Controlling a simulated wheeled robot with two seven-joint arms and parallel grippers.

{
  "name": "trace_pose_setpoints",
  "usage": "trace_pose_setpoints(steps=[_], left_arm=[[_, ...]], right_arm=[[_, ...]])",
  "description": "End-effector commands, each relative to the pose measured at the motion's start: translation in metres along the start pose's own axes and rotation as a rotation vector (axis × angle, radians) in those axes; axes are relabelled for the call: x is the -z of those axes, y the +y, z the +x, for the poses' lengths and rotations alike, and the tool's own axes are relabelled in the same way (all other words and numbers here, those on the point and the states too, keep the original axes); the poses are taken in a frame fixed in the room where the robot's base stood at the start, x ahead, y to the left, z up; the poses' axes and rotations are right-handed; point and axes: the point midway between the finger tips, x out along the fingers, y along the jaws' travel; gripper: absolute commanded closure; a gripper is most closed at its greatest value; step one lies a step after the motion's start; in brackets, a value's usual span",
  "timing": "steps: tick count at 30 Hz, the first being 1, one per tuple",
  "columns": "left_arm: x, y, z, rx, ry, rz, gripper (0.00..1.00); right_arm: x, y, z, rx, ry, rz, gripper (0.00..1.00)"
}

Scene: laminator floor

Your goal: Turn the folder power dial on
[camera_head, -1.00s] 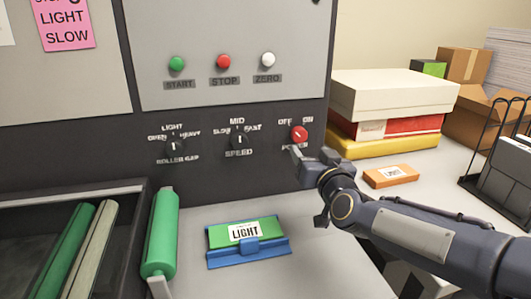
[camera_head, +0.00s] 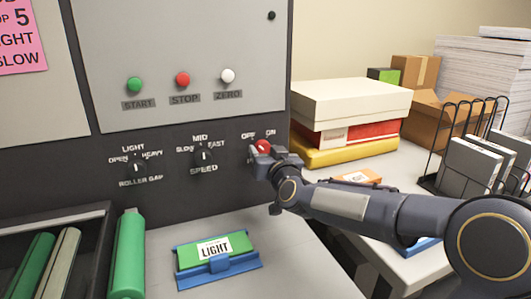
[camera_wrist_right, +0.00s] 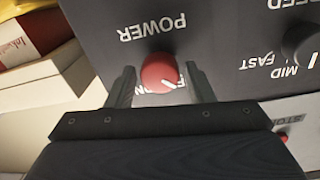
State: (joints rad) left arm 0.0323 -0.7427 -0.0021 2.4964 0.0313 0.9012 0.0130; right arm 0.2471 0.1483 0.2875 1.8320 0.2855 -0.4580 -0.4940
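The red power dial (camera_head: 263,146) sits on the dark panel under OFF and ON labels, partly hidden by my gripper in the head view. In the right wrist view, which shows the panel upside down, the dial (camera_wrist_right: 160,73) has a white pointer mark aimed at the lower right, toward the partly covered OFF lettering. My right gripper (camera_head: 262,160) is at the dial. Its fingers (camera_wrist_right: 160,88) are apart, one on each side of the dial, with small gaps visible. My left gripper is not in view.
The speed knob (camera_head: 203,155) and roller gap knob (camera_head: 138,167) are left of the dial. Start (camera_head: 135,84), stop (camera_head: 182,79) and zero (camera_head: 227,75) buttons are above. A green and blue LIGHT folder (camera_head: 216,260) lies below. Stacked boxes (camera_head: 350,105) stand to the right.

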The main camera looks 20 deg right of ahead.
Motion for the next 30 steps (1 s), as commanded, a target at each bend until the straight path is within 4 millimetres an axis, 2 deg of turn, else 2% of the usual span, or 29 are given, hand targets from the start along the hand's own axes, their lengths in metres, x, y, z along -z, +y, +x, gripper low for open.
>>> trace_pose_setpoints(steps=[1,7,20,30], left_arm=[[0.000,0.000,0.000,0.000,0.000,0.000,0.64],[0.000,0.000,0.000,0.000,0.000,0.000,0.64],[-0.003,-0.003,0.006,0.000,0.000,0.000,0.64],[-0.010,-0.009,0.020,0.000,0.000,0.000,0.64]], right_arm=[[0.000,0.000,0.000,0.000,0.000,0.000,0.59],[0.000,0.000,0.000,0.000,0.000,0.000,0.85],[-0.001,0.000,0.000,0.000,-0.002,0.094,0.85],[-0.002,0.000,0.000,-0.002,-0.013,0.375,0.85]])
